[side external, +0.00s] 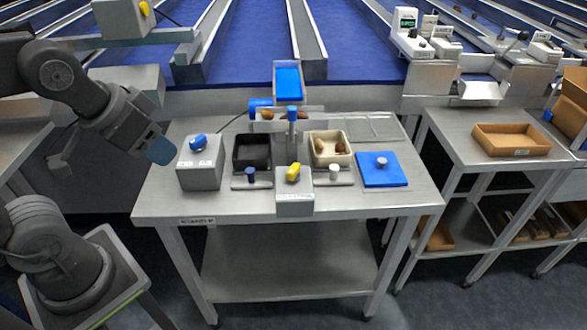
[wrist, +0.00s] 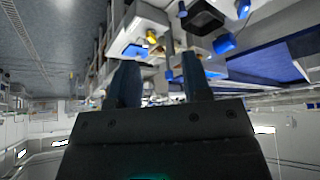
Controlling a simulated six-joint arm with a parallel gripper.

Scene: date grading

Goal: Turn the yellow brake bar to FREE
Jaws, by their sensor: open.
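The yellow brake bar (side external: 293,173) sits on top of a small grey box (side external: 294,204) at the front middle of the steel table. It lies slightly slanted, its far end leaning right. The markings around it are too small to read. In the wrist view a small yellow piece, likely the bar (wrist: 152,37), shows beyond the fingers. My gripper (side external: 162,152) is left of the table, beside the grey box with a blue knob, well apart from the bar. In the wrist view its two fingers (wrist: 159,70) stand apart with nothing between them.
A grey box with a blue knob (side external: 200,172) stands at the table's left. Behind the bar are a black bin (side external: 252,140), a post (side external: 291,135) and a cream tray with dates (side external: 331,131). A blue plate (side external: 380,180) lies right. The front left tabletop is clear.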

